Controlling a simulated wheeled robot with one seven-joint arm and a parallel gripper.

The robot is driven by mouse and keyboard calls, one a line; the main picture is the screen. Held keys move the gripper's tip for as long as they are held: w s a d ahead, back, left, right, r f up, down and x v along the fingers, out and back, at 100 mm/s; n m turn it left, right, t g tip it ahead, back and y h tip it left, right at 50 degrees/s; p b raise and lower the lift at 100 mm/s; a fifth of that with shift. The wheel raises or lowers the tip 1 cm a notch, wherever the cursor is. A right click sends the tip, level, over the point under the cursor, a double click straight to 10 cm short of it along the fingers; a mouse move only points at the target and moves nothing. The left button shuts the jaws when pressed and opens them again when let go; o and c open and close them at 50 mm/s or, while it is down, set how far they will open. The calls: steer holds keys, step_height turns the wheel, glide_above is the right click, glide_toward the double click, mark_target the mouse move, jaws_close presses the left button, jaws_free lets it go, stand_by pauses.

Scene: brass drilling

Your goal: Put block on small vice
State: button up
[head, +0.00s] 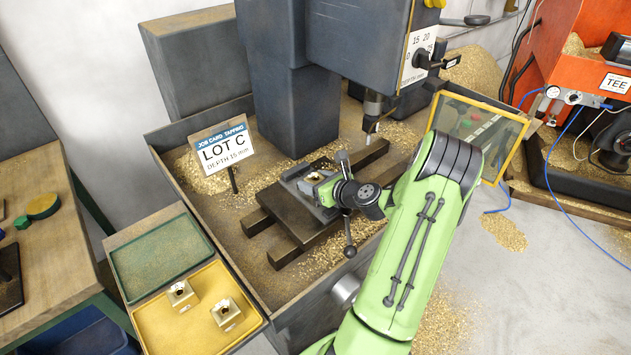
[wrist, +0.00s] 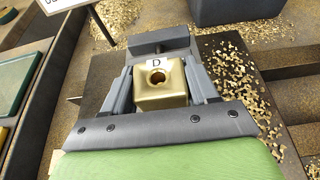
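A brass block (wrist: 161,92) with a round hole and a label "D" shows between my gripper's fingers in the wrist view. My gripper (wrist: 160,80) has one finger along each side of the block, very close to it; I cannot tell whether they press on it. The block sits at the small grey vice (wrist: 160,43), whose far jaw lies just behind it. In the head view the vice (head: 292,176) stands on dark rails under the drill, with the block (head: 315,176) at it. My gripper (head: 328,187) partly hides both. Contact beneath the block is hidden.
Two other brass blocks (head: 182,295) (head: 226,313) stand on a yellow tray (head: 165,328). An empty green tray (head: 158,257) is behind it. The drill chuck (head: 371,112) hangs close behind my gripper. A "LOT C" sign (head: 222,149) stands left of the vice.

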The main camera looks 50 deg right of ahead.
steer(key=o, duration=0.4)
